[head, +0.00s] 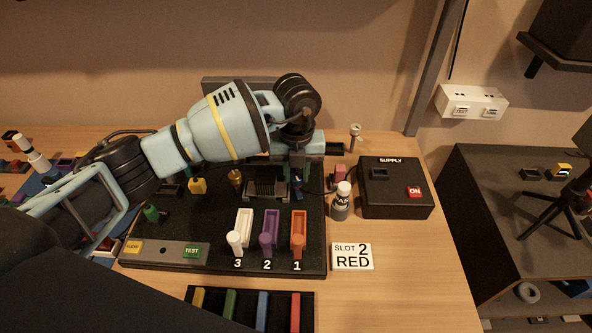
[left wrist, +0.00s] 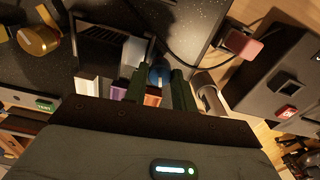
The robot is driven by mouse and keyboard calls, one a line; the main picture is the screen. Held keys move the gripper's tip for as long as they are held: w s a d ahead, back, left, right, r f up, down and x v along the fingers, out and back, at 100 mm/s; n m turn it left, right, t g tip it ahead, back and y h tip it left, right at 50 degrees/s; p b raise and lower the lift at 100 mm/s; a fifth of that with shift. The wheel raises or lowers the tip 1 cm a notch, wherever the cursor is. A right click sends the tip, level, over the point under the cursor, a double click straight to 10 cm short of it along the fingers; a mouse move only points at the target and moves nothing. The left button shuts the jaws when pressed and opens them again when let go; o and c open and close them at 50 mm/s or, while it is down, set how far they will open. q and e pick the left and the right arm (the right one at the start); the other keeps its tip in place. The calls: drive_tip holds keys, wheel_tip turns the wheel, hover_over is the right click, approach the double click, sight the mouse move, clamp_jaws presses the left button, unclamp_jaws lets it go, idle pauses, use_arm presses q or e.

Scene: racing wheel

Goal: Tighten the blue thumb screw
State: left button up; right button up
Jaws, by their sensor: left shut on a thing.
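The blue thumb screw (left wrist: 158,76) shows between my left gripper's fingers in the left wrist view, partly hidden by them. My left gripper (left wrist: 161,84) is shut on it. In the head view the left gripper (head: 297,188) points down at the right of the dark finned block (head: 265,186) on the black board (head: 218,262). Only a small dark blue bit shows there at the fingertips, so the screw's seating cannot be told. My right gripper is not in view.
White, purple and orange levers (head: 267,241) stand in front of the gripper. A white-capped bottle (head: 341,202) and the black supply box (head: 396,188) stand to its right. A card reading "SLOT 2 RED" (head: 352,257) lies in front. The table's front right is clear.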

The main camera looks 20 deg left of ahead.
use_arm(q)
drive_tip(key=m, duration=0.4)
drive_tip(key=shift+r, duration=0.15)
drive_tip(key=m, duration=1.5)
drive_tip(key=shift+b, duration=0.4)
drive_tip(key=shift+m, duration=1)
drive_tip(key=o, duration=1)
drive_tip(key=shift+c, duration=0.2)
